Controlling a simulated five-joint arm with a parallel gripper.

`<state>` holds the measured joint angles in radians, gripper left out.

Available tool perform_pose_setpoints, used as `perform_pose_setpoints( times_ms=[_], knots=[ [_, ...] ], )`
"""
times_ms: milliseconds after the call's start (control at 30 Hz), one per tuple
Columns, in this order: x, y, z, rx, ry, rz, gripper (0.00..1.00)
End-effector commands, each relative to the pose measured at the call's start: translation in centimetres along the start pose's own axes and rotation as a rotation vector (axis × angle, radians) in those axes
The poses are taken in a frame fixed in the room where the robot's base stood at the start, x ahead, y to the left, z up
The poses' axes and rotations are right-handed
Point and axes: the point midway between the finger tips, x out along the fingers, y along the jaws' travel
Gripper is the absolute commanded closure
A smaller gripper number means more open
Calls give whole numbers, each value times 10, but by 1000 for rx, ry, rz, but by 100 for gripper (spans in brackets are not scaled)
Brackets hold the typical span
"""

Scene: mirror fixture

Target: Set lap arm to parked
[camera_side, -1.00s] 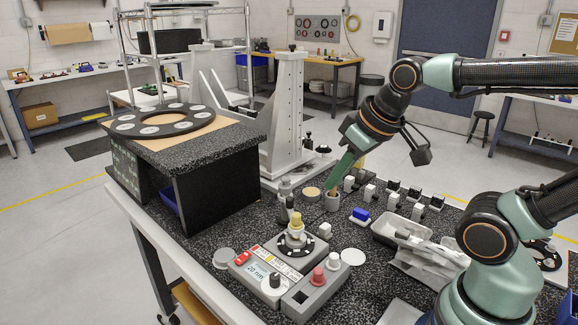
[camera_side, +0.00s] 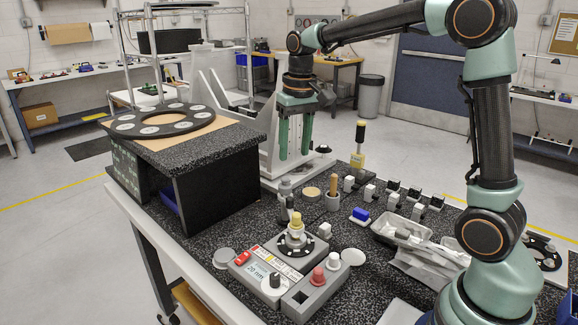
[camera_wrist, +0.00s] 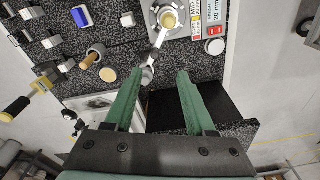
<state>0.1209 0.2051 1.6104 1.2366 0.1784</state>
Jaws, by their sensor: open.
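The grey machine (camera_side: 262,276) sits at the front of the black speckled bench, with a round dark plate and a yellow-topped piece (camera_side: 297,222) on it. In the wrist view a silver arm (camera_wrist: 158,42), which looks like the lap arm, runs from the yellow-topped piece (camera_wrist: 168,19) down to a pivot seen between my fingers. In the side view a grey post (camera_side: 285,188) stands behind the plate. My gripper (camera_side: 295,154) points down with green fingers apart, empty, above and behind the post. It also shows in the wrist view (camera_wrist: 155,75).
A cup with a wooden handle (camera_side: 333,190) and a yellow-and-black tool (camera_side: 358,150) stand right of the post. A tall grey bracket (camera_side: 269,135) is close behind my gripper. A black raised stand (camera_side: 215,185) is at left. A blue block (camera_side: 361,214) lies at right.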

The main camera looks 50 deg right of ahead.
Motion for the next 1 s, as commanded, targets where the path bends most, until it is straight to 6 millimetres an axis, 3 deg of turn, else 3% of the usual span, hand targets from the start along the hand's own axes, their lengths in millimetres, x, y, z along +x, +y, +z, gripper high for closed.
perform_pose_setpoints(
  times_ms=[100,300,567,1000],
  knots=[
    [16,4,-17,38,-50,11,45],
    [30,7,-29,66,-86,19,45],
    [54,8,-27,68,-92,20,45],
    [132,9,-20,67,-91,19,45]
  ],
)
